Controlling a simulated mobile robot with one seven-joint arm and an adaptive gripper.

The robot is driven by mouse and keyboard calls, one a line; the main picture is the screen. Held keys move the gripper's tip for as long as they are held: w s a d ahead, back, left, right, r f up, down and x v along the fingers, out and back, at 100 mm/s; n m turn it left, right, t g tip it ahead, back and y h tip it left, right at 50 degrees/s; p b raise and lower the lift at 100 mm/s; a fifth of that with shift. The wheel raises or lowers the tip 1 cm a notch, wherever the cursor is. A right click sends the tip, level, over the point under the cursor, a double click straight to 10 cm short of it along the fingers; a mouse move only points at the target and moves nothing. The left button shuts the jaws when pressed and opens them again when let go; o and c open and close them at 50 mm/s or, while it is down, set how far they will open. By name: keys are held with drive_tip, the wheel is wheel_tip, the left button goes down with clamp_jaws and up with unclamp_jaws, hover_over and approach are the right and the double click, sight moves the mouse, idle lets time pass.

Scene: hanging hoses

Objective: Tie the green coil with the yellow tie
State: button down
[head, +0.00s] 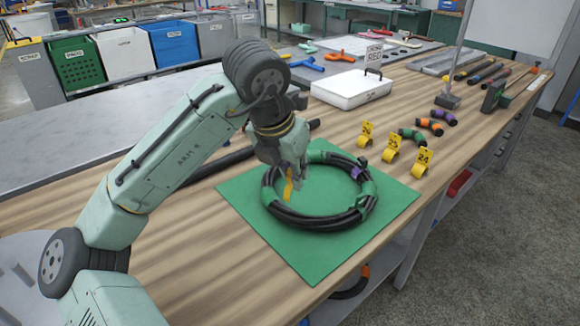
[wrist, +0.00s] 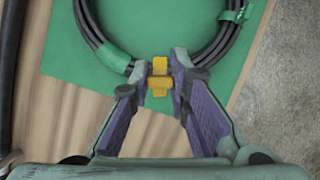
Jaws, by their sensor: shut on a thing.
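The coil (head: 318,217) is a ring of black hose with green bands, lying on a green mat (head: 300,262). A purple piece (head: 359,171) sits on its far right part. My gripper (head: 290,178) is above the coil's left side, pointing down. It is shut on a yellow tie (wrist: 159,76), which also shows in the head view (head: 288,189). In the wrist view the tie is between the fingertips, at the coil's near edge (wrist: 112,58). The coil strands between the fingertips are partly hidden, and I cannot tell whether the tie is around them.
Several yellow tagged clips (head: 391,153) stand right of the mat. Short orange, green and purple hose pieces (head: 430,126) lie beyond them. A white case (head: 350,88) stands behind the coil. A black hose (head: 222,163) lies behind my arm. The table's right edge is near the mat.

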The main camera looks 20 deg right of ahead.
sight(290, 185)
drive_tip(key=shift+f, duration=0.15)
drive_tip(key=shift+f+b, duration=1)
drive_tip(key=shift+f, duration=0.8)
drive_tip(key=shift+f, duration=0.4)
drive_tip(key=shift+f+b, duration=0.5)
drive_tip(key=shift+f, duration=0.3)
